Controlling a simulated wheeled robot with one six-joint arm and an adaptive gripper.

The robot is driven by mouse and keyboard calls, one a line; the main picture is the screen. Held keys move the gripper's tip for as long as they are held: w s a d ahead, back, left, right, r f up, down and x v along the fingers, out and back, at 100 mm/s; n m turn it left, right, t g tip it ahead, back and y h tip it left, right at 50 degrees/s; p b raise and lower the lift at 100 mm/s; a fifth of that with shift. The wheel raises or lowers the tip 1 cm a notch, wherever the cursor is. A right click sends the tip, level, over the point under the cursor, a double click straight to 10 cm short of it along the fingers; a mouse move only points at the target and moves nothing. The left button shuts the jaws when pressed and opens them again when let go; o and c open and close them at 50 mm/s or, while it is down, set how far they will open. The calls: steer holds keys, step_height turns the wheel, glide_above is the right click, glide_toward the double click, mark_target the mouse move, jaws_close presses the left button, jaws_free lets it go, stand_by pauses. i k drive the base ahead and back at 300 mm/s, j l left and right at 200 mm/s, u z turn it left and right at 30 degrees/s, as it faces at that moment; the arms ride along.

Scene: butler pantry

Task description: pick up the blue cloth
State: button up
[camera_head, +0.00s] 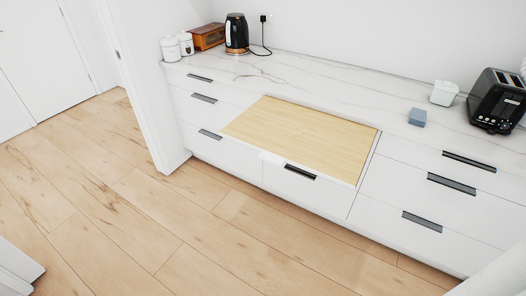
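A small blue block-like thing (417,117), which looks like the folded blue cloth, lies on the white marbled countertop (340,85). It is right of the middle, between the wooden board and the black toaster. It appears to stand clear of the things around it. My gripper is not in this view.
A pale wooden board (300,137) sits in a pulled-out unit at the counter front. A white-green container (444,93) and black toaster (497,101) stand right of the blue thing. A kettle (237,34), wooden box (208,36) and white canisters (171,49) stand far left. The wooden floor is clear.

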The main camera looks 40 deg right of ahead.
mark_target(418, 117)
steer(key=i+l+z, duration=0.3)
steer(key=i+l, duration=0.15)
steer(key=z, duration=1.5)
